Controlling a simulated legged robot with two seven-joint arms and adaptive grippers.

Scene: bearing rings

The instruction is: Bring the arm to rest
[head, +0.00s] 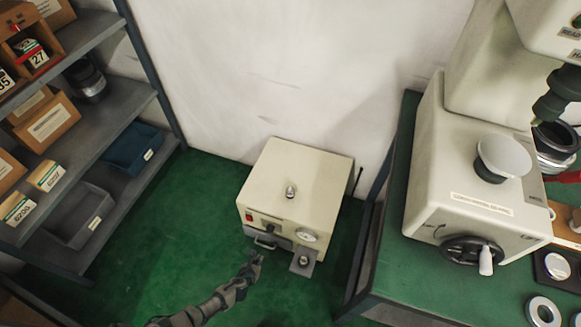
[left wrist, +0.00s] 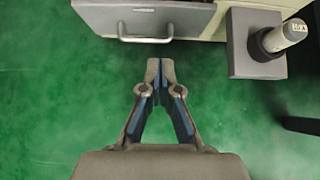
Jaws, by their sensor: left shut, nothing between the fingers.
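My left gripper (head: 256,258) is low in the middle of the head view, in front of a cream cabinet (head: 295,180). In the left wrist view the left gripper (left wrist: 160,66) has its fingertips together with nothing between them. The fingertips point toward the grey drawer front with its metal handle (left wrist: 146,39), and green floor shows between them. My right gripper is not seen in the head view.
A grey side plate (left wrist: 255,60) with an upright metal piece juts from the cabinet. A shelf rack (head: 75,150) with boxes stands left. A green-topped bench (head: 385,250) with a cream machine (head: 465,190) stands right. Green floor (head: 170,230) lies open between rack and cabinet.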

